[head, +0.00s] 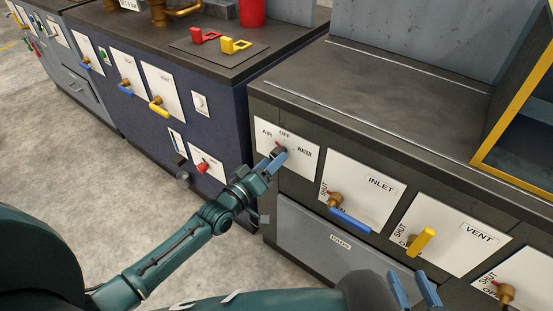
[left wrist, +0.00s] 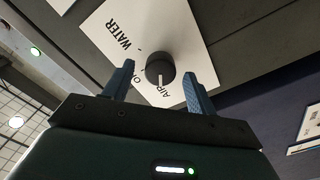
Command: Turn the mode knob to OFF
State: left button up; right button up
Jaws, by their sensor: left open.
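The mode knob (left wrist: 160,67) is a round dark knob with a white pointer line, on a white plate (left wrist: 105,22) marked AIR, OFF and WATER. In the left wrist view its pointer line is toward AIR. In the head view the same plate (head: 305,163) is on the dark cabinet front, and the knob is largely hidden by my gripper. My left gripper (left wrist: 158,70) is open, with one finger on each side of the knob; I cannot tell if they touch it. My right gripper (head: 408,275) is open and empty at the lower right.
To the right on this cabinet are the INLET valve with a blue handle (head: 350,220) and the VENT valve with a yellow handle (head: 421,241). A grey drawer (head: 325,240) is below. A blue cabinet (head: 215,110) with more valves stands left.

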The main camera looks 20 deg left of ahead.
pick_arm(q)
jog(key=shift+x, duration=1.45)
jog(key=shift+c, duration=0.3)
jog(key=c, duration=0.9)
jog(key=shift+c, duration=0.2)
